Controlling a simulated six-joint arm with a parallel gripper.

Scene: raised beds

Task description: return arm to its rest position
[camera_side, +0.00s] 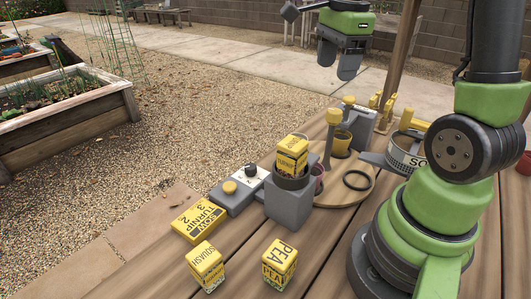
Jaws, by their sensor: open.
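My gripper (338,67) is raised at the top of the view, well above the wooden table (325,262). Its two grey fingers point down with a gap between them and nothing in the gap. It is apart from everything on the table. The arm's green and grey base stands at the right of the table.
A yellow turnip box (291,154) sits in a grey holder (289,207). A black ring (357,180) rests on a round board. A wooden post (401,52) rises behind.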

